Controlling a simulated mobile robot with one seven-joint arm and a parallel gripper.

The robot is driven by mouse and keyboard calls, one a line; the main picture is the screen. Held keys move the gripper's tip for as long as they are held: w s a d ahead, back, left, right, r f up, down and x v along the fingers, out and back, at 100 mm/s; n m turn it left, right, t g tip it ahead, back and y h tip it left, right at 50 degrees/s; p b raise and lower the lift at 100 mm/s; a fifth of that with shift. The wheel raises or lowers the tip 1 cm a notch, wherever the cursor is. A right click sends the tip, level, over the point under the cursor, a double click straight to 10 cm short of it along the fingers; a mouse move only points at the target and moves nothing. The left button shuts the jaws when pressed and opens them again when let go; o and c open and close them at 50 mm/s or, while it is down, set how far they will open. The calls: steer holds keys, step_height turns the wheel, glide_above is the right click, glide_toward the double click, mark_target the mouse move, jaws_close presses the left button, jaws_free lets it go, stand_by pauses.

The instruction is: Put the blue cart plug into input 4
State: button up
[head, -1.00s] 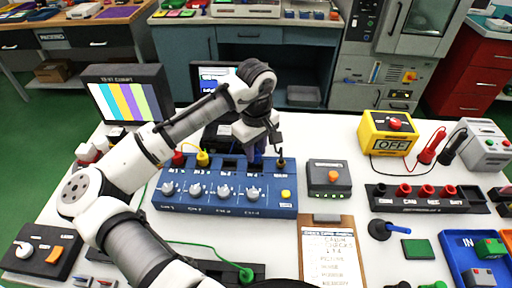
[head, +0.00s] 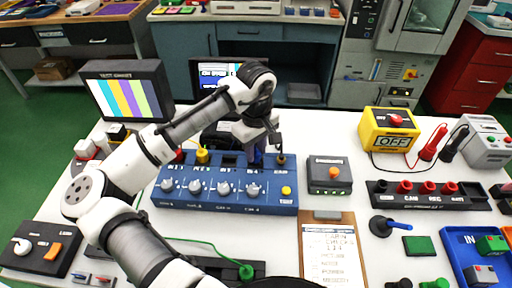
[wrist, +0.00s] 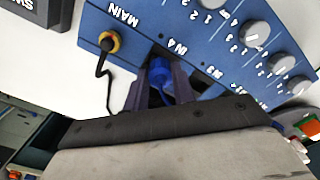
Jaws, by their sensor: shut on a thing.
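The blue cart plug (wrist: 163,90) is between the fingers of my gripper (wrist: 158,97) in the wrist view, right beside the IN 4 label on the blue switcher box (wrist: 215,50). My gripper (head: 260,150) is shut on the plug, over the box's back row, between the empty IN 3 socket (head: 229,160) and the MAIN plug. In the head view the plug (head: 259,157) shows as a small blue patch below the fingers. The fingers hide the input 4 socket, so I cannot tell how deep the plug sits.
A red plug (head: 179,156) and a yellow plug (head: 202,156) stand in the left sockets. The MAIN plug (wrist: 109,42) with a black cable is close beside my gripper. A grey button box (head: 329,174) and a clipboard (head: 336,250) are to the right and front.

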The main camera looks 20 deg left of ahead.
steer(key=shift+f, duration=0.4)
steer(key=o, duration=1)
steer(key=shift+o, duration=0.2)
step_height(320, 180, up, 14)
steer(key=b, duration=0.1)
steer(key=shift+b, duration=0.3)
steer(key=shift+f, duration=0.1)
